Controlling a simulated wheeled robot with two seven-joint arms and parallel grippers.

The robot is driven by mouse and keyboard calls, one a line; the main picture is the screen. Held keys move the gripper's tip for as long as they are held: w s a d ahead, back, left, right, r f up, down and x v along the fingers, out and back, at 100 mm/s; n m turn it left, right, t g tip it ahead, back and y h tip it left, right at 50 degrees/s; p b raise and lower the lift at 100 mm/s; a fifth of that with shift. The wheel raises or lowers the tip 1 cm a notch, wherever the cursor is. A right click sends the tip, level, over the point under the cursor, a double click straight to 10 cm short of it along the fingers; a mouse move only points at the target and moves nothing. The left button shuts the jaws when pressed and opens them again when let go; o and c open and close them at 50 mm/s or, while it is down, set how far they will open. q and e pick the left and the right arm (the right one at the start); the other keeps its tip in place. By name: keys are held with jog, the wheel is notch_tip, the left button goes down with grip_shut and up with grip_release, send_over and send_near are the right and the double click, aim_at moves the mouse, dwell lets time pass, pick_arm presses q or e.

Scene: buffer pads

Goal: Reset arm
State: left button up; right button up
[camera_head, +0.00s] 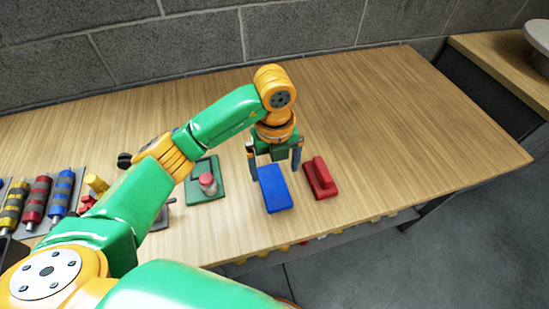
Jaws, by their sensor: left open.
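My left gripper (275,165) points down over the wooden table, its two dark fingers apart and open. A blue pad (276,192) lies on the table just below and in front of the fingers. A red block with a raised ridge (319,180) lies just right of the blue pad, apart from it. Whether the fingers touch the blue pad cannot be told from this view. My right gripper is not in view.
A green plate (194,190) with a red-topped cylinder (208,183) sits left of the gripper. Several striped rollers (37,200) lie at the far left. The right part of the table (430,130) is clear. A grey block wall (200,45) stands behind.

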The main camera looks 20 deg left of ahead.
pick_arm(q)
notch_tip(320, 180, up, 4)
jog(key=shift+r+p, duration=0.15)
jog(key=shift+p, duration=0.15)
